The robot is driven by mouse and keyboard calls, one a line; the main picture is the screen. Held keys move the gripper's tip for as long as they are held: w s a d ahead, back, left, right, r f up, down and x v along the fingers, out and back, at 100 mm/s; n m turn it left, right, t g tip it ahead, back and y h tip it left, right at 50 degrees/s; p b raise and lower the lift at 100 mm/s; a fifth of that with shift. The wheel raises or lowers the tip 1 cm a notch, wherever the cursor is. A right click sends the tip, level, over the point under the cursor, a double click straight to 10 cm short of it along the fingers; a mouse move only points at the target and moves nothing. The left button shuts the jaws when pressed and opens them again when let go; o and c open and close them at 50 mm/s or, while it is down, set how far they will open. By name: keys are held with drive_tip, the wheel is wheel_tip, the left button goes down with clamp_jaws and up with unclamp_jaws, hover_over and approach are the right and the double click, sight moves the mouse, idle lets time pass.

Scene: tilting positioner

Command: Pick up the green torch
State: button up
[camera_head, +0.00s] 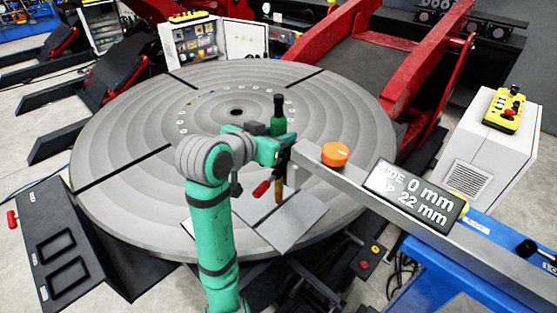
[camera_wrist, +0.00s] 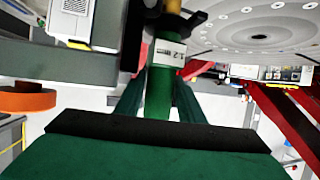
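The green torch (camera_head: 279,117) stands upright in the head view, with a dark cap on top. A brass-coloured length (camera_head: 279,191) shows below my gripper. My gripper (camera_head: 277,150) is at the torch's middle, with one finger on each side. In the wrist view, the torch's green body (camera_wrist: 158,92) with a white label lies between the dark green fingers of my gripper (camera_wrist: 160,98). I see no gap on either side, so the gripper looks shut on it. Whether the torch's lower end touches the plate below is hard to tell.
A big grey round table (camera_head: 120,150) lies behind and around the torch. A grey beam with an orange knob (camera_head: 335,154) and a display (camera_head: 415,194) stands close on the right. A red-handled tool (camera_head: 262,188) is just left of the brass part. A grey cabinet (camera_head: 480,150) stands farther right.

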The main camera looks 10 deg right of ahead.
drive_tip(key=shift+c, duration=0.7)
drive_tip(key=shift+r, duration=0.1)
drive_tip(key=c, duration=0.6)
drive_tip(key=shift+o, duration=0.2)
wheel_tip(320, 180, up, 28)
